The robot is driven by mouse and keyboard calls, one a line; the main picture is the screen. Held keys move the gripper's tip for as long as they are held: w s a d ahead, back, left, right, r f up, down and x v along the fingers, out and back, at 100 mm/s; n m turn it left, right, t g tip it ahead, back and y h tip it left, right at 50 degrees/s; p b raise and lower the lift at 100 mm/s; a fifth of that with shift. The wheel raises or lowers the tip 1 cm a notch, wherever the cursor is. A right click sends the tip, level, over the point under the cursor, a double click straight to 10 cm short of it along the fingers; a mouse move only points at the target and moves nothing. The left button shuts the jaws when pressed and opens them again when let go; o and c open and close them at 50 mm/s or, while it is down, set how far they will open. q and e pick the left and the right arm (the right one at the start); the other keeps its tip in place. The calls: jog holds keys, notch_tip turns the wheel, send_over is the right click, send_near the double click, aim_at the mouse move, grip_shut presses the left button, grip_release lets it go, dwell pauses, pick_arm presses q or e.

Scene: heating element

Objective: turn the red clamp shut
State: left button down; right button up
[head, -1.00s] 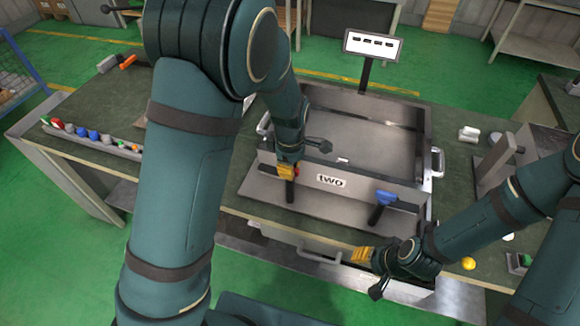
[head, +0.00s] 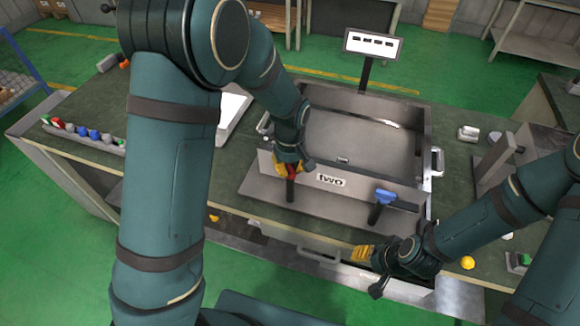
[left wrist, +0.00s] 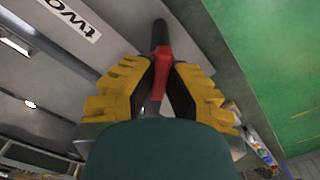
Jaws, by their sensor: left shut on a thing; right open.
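The red clamp (left wrist: 164,62) shows in the left wrist view between the two yellow fingers of my left gripper (left wrist: 158,72), with its dark post end beyond them. My left gripper is shut on the clamp. In the head view my left gripper (head: 290,168) is at the front left of the metal box (head: 425,130), and only a little red of the clamp (head: 292,175) shows there. A blue clamp (head: 385,195) stands to the right on the same front plate, past the "two" label (head: 331,180). My right gripper (head: 364,253) is open and empty, in front of the bench edge.
A sign on a post (head: 373,44) stands behind the box. A strip of coloured parts (head: 80,134) lies on the left of the bench. A yellow ball (head: 467,263) lies at the right front. A metal fixture (head: 510,155) stands at the right.

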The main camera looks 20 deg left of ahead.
pick_arm(q)
jog(key=m, duration=0.3)
jog(key=shift+s+f+m+b, duration=0.1)
jog(key=shift+f+m+b, duration=0.05)
jog(key=shift+m+b, duration=0.45)
jog(key=shift+m, duration=1.6)
jog(key=c, duration=1)
grip_release()
jog(key=shift+r, duration=0.4)
notch_tip(320, 180, up, 11)
jog(key=shift+r, duration=0.2)
